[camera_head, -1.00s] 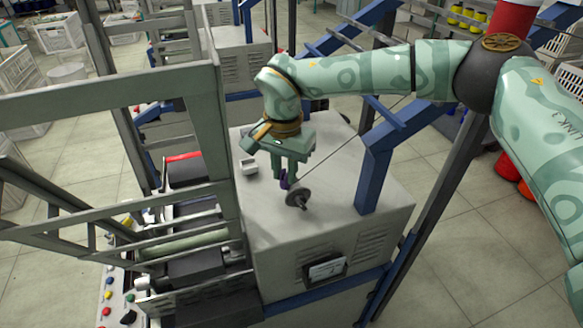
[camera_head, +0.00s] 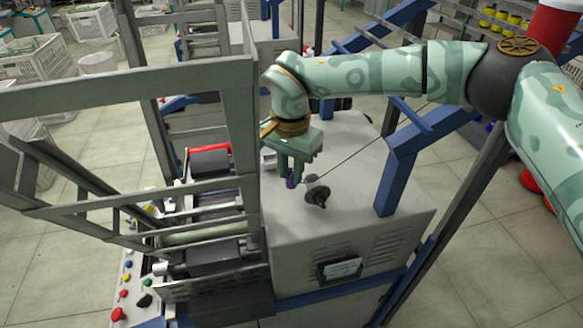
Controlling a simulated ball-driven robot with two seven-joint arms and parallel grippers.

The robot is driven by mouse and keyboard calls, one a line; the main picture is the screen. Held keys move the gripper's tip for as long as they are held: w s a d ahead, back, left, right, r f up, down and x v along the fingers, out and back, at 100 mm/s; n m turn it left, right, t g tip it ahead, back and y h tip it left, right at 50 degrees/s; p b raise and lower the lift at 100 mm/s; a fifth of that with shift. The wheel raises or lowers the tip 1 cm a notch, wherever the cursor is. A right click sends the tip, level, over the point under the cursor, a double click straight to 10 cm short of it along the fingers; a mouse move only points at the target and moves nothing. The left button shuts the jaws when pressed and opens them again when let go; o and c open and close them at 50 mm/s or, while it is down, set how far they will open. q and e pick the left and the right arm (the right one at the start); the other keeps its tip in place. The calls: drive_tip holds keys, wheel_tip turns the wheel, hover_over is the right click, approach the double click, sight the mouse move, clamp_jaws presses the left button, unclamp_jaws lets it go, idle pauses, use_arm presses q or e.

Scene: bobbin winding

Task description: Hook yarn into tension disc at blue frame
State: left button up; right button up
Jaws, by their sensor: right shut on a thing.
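My right gripper (camera_head: 291,181) points down above the grey machine top, just left of the tension disc (camera_head: 317,195). Its fingers are shut on the yarn, with a small purple bit showing at the tips. The dark yarn (camera_head: 365,147) runs as a thin straight line from the upper right down to the disc area. Whether it sits between the discs or only passes by them is too small to tell. The blue frame (camera_head: 396,180) stands to the right of the disc. My left gripper is out of view.
The grey machine housing (camera_head: 290,225) has free room around the disc. A small pale block (camera_head: 268,160) lies left of my gripper. A grey metal frame (camera_head: 245,150) rises close on the left. A control panel (camera_head: 130,290) with coloured buttons is at lower left.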

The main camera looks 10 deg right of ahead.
drive_tip(key=shift+a+r+p, duration=0.25)
drive_tip(key=shift+r+p, duration=0.6)
drive_tip(key=shift+r, duration=0.35)
drive_tip(key=shift+a+r+p, duration=0.25)
drive_tip(key=shift+r+p, duration=0.6)
drive_tip(key=shift+r, duration=0.3)
